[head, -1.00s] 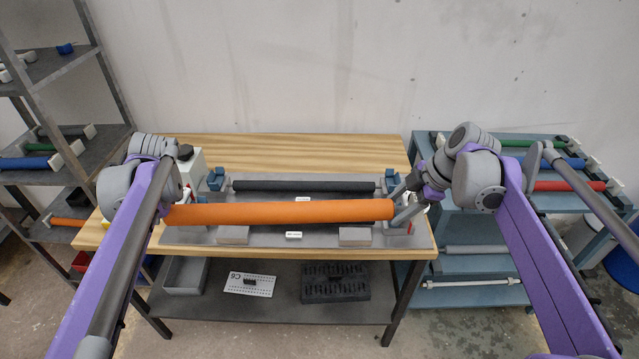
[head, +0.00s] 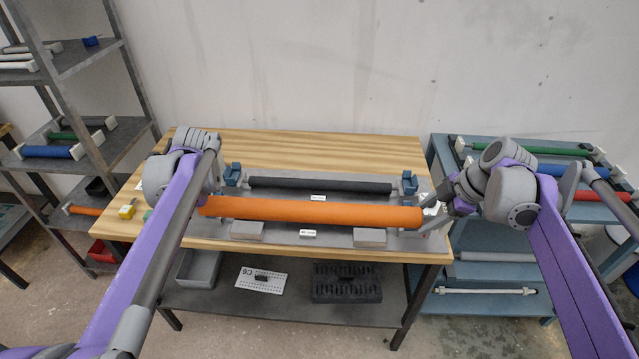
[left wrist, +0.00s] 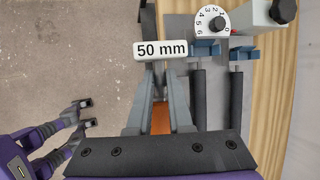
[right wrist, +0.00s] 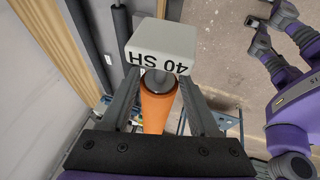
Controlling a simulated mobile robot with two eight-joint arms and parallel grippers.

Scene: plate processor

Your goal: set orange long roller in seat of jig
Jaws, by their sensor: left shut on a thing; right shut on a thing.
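The orange long roller (head: 310,211) is held level in the air in front of the jig, across its front part. White end blocks read "50 mm" in the left wrist view (left wrist: 160,50) and "40 SH" in the right wrist view (right wrist: 160,45). My left gripper (left wrist: 160,108) is shut on the roller's left end; my own arm hides this in the head view. My right gripper (head: 432,214) is shut on its right end. The jig (head: 285,236) is a grey plate with blue seats (head: 409,183) and a black roller (head: 320,186) behind the orange one.
Two grey blocks (head: 370,237) and a white label (head: 308,233) lie on the plate's front. A dial (left wrist: 211,20) and black knob (left wrist: 284,10) stand near the jig's left end. A blue rack (head: 480,226) with rollers stands right, a grey shelf (head: 80,65) left.

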